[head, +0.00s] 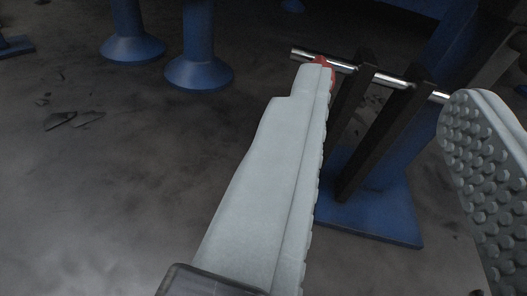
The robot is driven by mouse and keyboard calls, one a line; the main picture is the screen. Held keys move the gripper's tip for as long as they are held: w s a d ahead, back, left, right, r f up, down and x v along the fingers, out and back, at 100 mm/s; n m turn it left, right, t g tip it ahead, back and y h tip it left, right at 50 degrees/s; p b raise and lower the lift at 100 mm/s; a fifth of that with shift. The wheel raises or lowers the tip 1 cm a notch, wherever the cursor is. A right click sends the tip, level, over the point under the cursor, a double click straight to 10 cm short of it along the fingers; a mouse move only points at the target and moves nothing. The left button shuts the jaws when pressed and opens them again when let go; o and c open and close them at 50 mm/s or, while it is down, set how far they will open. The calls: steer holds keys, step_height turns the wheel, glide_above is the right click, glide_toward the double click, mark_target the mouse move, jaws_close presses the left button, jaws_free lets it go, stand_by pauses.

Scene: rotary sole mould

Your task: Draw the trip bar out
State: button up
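The trip bar (398,81) is a thin shiny metal rod, sloping slightly down to the right. It passes through the tops of two dark upright plates. A red piece (332,73) is on the bar near its left end, partly hidden behind my left finger's tip. My gripper (391,88) is open, with its two pale grey, studded fingers wide apart. The bar shows beyond and between the fingertips, and its right end is hidden behind the right finger. I cannot tell whether the left fingertip touches the red piece.
The dark plates (369,140) lean up from a blue base plate (375,222) beside a slanted blue post (408,130). Blue columns with flared feet (199,72) stand at the upper left. Dark flat scraps (74,118) lie on the floor. The grey floor at left is mostly clear.

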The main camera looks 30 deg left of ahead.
mark_target(383, 81)
step_height(383, 81, down, 6)
steer(key=s, duration=0.3)
steer(key=x, duration=1.7)
steer(key=shift+w+a+f, duration=0.1)
steer(key=shift+a+f, duration=0.05)
steer(key=shift+a, duration=0.15)
